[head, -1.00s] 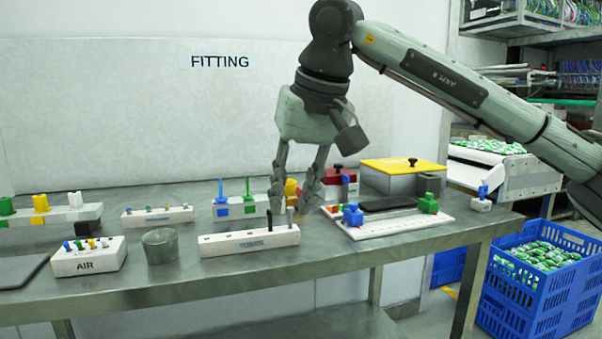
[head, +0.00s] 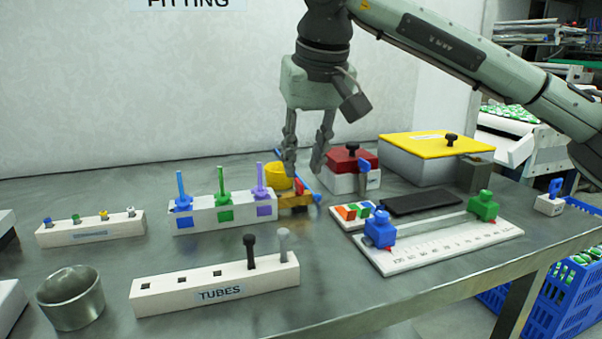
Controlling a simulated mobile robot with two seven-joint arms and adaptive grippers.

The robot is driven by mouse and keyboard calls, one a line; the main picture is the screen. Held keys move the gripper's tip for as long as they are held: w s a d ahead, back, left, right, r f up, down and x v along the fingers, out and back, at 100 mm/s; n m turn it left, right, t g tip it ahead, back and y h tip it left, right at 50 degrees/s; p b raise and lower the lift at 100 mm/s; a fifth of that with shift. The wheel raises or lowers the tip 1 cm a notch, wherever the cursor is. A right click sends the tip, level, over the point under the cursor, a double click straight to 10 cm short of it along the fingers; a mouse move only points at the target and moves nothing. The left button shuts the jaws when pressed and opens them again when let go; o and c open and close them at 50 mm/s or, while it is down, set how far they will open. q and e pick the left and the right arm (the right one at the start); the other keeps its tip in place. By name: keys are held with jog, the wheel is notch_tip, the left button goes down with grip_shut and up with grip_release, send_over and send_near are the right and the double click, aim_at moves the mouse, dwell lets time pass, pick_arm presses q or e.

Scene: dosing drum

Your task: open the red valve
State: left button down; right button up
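I cannot make out a red valve for certain in the head view. A red-topped white box (head: 350,158) with a black knob stands right of my gripper. A small blue handle (head: 365,168) shows at its right front. My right gripper (head: 304,167) points down over the back middle of the table. Its two fingers are apart with nothing visible between them. A yellow cup (head: 268,178) shows just left of and below the fingers. Whether a finger touches anything is unclear. My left gripper is out of view.
The TUBES rack (head: 180,296) with two pegs is in front. A metal cup (head: 71,300) stands left of it. A white rack (head: 220,210) holds blue, green and purple posts. The slide scale (head: 440,246) and yellow-lidded box (head: 432,145) are right. Bare tabletop lies between the racks.

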aim_at(300, 182)
jog(key=shift+x, duration=1.85)
grip_shut()
